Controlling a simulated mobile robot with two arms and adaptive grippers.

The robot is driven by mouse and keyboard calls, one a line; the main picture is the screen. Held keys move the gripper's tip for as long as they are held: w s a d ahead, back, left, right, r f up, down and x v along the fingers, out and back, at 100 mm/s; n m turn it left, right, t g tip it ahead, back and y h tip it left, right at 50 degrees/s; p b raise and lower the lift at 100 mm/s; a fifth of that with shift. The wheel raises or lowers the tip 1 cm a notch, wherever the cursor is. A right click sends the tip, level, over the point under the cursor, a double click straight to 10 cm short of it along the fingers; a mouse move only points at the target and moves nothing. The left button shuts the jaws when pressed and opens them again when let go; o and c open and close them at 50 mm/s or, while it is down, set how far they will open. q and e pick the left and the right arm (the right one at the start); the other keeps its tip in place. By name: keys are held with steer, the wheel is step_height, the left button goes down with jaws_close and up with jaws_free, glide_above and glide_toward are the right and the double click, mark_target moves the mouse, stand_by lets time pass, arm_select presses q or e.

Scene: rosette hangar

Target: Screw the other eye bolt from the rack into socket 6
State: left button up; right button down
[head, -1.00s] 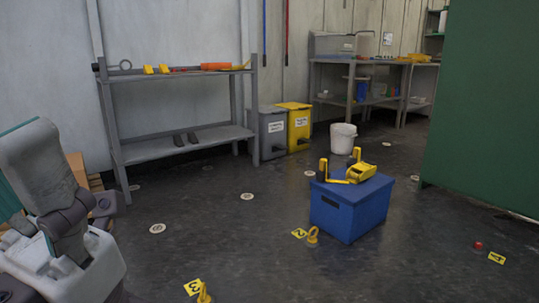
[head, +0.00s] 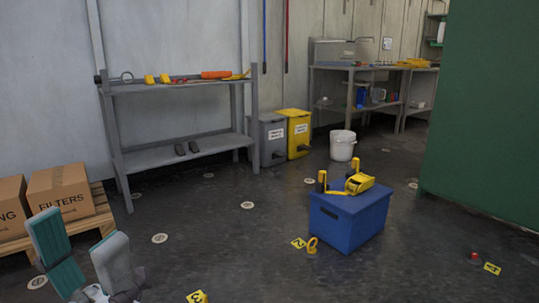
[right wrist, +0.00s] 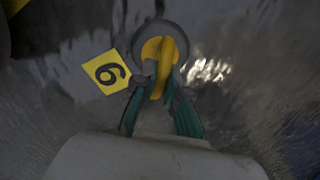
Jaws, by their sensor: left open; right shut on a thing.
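In the right wrist view, a yellow eye bolt (right wrist: 160,50) stands over a grey round fitting in the floor, beside a yellow plate marked 6 (right wrist: 106,72). My right gripper (right wrist: 160,88) is shut on the bolt's ring, seen nearly from above. How deep the thread sits is hidden. My left gripper (head: 80,236) is open and empty at the lower left of the head view, away from the bolts. Another yellow eye bolt (head: 312,246) stands upright by plate 2 (head: 298,243). Socket 6 and my right gripper are outside the head view.
A grey shelf (head: 180,85) with tools stands at the wall. A blue box (head: 345,222) bears a yellow device (head: 359,183). Cartons (head: 60,192) lie on a pallet at left. A white bucket (head: 343,146) and a green wall (head: 487,120) are farther right.

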steer(key=shift+m, duration=0.9)
steer(key=c, duration=1.1)
jaws_free()
steer(key=shift+c, duration=0.2)
